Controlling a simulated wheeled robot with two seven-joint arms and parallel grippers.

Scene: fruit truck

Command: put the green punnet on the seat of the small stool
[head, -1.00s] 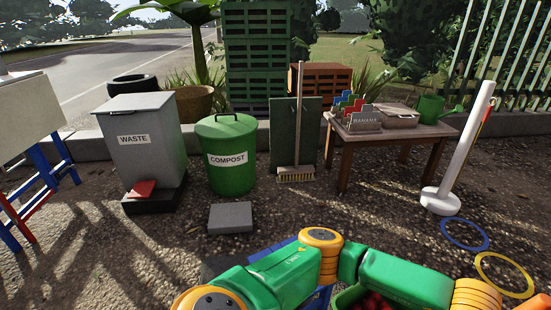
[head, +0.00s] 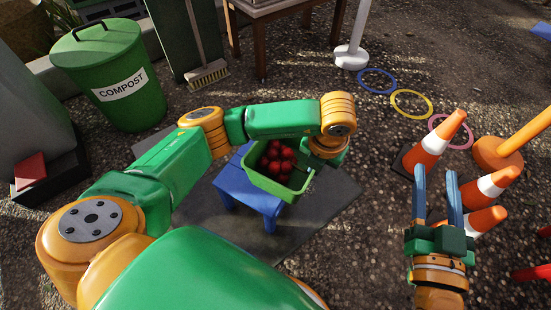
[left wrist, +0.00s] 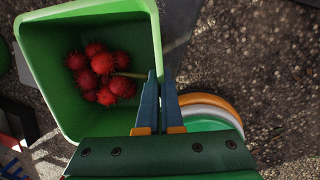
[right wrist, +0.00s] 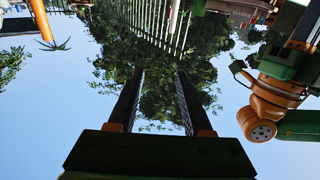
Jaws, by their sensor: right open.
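The green punnet (head: 272,187) holds several red fruits and shows in the head view over the right part of the blue small stool (head: 232,190). I cannot tell whether its base touches the seat. My left gripper (head: 328,160) is at the punnet's right side, partly hidden by its own wrist. In the left wrist view, its fingers (left wrist: 160,90) are shut on the rim of the punnet (left wrist: 145,35), which stays about level with the fruits inside. My right gripper (head: 436,185) is open and empty, fingers up, right of the stool; its fingers (right wrist: 155,95) frame only trees and sky.
The stool stands on a dark grey mat (head: 330,195). Traffic cones (head: 440,140) stand or lie to the right. Blue (head: 377,81), yellow (head: 412,103) and pink rings lie behind. A compost bin (head: 110,80) and a broom (head: 208,73) are at the back left.

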